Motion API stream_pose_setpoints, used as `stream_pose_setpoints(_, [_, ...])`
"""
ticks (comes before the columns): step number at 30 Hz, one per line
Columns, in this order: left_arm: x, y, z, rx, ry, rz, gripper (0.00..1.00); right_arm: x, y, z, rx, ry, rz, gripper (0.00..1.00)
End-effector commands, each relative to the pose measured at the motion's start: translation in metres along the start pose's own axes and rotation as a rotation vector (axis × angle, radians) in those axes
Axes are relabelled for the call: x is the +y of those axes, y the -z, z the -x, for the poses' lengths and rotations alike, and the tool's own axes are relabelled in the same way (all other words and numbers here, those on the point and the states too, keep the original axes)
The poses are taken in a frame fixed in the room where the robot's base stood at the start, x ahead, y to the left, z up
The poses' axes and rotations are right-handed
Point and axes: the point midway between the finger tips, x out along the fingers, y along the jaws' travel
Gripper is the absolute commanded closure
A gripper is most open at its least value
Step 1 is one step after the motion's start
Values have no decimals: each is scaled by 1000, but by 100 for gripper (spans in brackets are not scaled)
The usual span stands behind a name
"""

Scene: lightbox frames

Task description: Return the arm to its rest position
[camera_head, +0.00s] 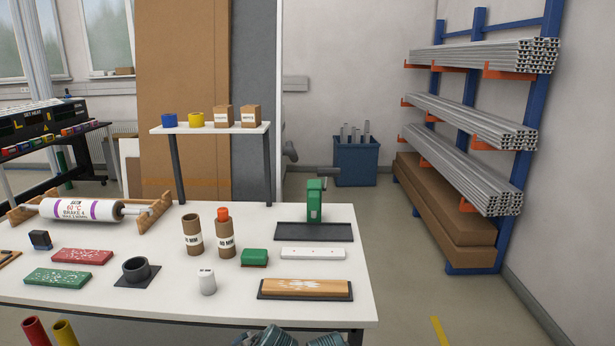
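Neither of my grippers can be made out in the head view. Grey-green rounded shapes, cut off by the bottom edge near the middle, look like parts of my own folded arms. No fingers show on them, and nothing is seen held. The white worktable (225,291) stands in front of me, and no arm reaches over its top.
The table holds a roll on a wooden cradle (158,214), cardboard tubes (193,235), a green press (315,205), a white bottle (207,282) and a wooden board (305,287). Red (37,332) and yellow (66,333) tubes stand at lower left. Floor is clear right of the table.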

Motion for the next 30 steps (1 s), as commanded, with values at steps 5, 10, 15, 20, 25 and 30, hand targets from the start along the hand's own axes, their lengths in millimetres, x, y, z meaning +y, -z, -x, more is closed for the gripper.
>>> stream_pose_setpoints(5, [73, 1, 0, -47, -243, 238, 0, -2, 1, -17, 0, 0, 0, 50])
stream_pose_setpoints(10, [123, 1, 11, -117, -421, 392, 0, -2, 2, -26, 0, 0, 0, 50])
stream_pose_setpoints(15, [166, 0, 27, -203, -575, 509, 0, -3, 2, -35, 0, 0, 0, 50])
stream_pose_setpoints(20, [150, -1, 51, -211, -583, 518, 0, -1, 0, -6, 0, 0, 0, 50])
stream_pose_setpoints(25, [135, -3, 70, -209, -581, 517, 0, 2, -1, 18, 0, 0, 0, 50])
stream_pose_setpoints(30, [115, -4, 95, -208, -580, 516, 0, 5, -3, 50, 0, 0, 0, 50])
